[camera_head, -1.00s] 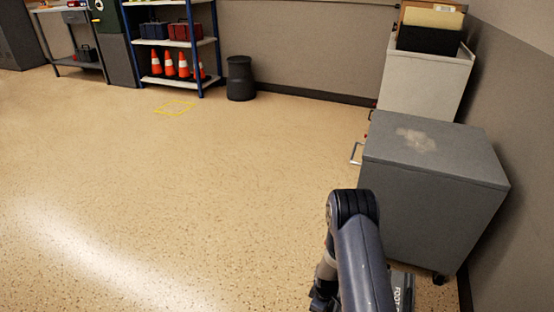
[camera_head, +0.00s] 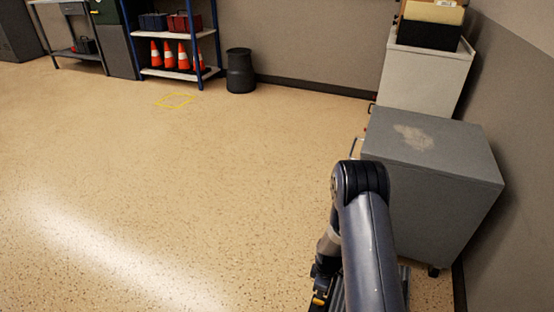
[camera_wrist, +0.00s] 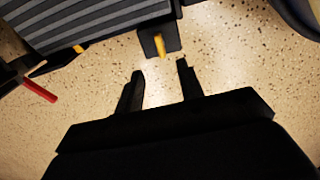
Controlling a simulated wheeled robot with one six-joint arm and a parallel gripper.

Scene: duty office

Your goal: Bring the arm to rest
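My arm shows at the bottom right of the head view, its elbow raised and its forearm folded down beside the grey cabinet. In the wrist view my gripper (camera_wrist: 160,80) shows two dark fingers standing apart, with bare speckled floor between them. It is open and empty. Beyond the fingertips is a dark ribbed surface with a small yellow piece, likely part of my own body. In the head view the gripper's fingers are hidden behind the arm.
A grey cabinet (camera_head: 440,150) with a worn top stands close to the right of my arm. A white cabinet (camera_head: 425,75) with boxes is behind it. A black bin (camera_head: 240,72) and shelves with orange cones (camera_head: 170,55) stand at the back wall. The floor on the left is clear.

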